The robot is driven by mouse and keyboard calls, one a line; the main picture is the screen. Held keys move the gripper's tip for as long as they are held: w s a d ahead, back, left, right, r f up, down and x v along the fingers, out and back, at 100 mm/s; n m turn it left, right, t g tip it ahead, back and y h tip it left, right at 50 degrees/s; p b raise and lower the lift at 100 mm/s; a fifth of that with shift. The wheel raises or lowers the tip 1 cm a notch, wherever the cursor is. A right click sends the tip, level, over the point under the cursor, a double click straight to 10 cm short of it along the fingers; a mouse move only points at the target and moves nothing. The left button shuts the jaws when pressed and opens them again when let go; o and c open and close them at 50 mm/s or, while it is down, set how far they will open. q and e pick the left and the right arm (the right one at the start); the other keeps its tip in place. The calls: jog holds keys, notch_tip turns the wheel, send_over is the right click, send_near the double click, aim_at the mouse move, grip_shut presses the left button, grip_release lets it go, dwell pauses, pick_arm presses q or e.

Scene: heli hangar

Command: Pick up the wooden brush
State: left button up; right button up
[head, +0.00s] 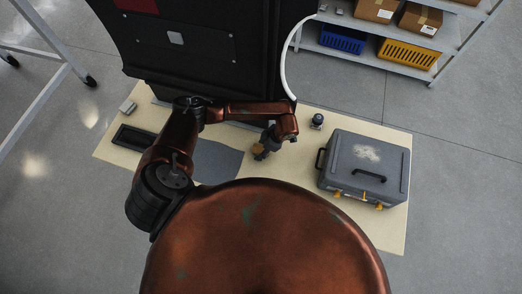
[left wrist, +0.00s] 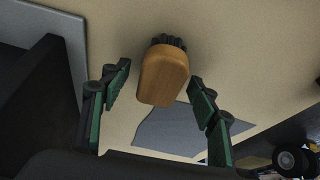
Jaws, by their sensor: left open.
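The wooden brush (left wrist: 163,76) shows in the left wrist view with a tan wooden body and dark bristles at its far end. It sits between the two green-padded fingers of my left gripper (left wrist: 158,92), with a gap on each side. In the head view the brush (head: 257,149) is a small tan piece on the beige mat, beside my left gripper (head: 262,151). The gripper is open, and its fingers are partly hidden by the arm in the head view. My right gripper is in neither view.
A grey case (head: 366,166) stands right of the gripper on the beige mat (head: 391,229). A grey sheet (head: 218,160) and a black tray (head: 134,138) are to the left. A large black cabinet (head: 200,65) stands behind.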

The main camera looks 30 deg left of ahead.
aim_at(259, 147)
pick_arm(q)
jog(key=shift+c, duration=0.6)
jog(key=c, duration=1.2)
jog(key=shift+o, duration=0.2)
jog(key=shift+r, duration=0.1)
jog(key=shift+r, duration=0.25)
notch_tip(259, 147, up, 2)
jog(key=shift+w+r+b, duration=0.15)
jog(key=shift+r+b, duration=0.05)
jog(key=shift+b, duration=0.1)
jog(key=s+d+r+b, duration=0.1)
jog(key=s+d+r, duration=0.2)
jog(key=d+r, duration=0.7)
jog(key=d, duration=0.3)
jog(key=shift+d+b, duration=0.3)
jog(key=shift+d, duration=0.05)
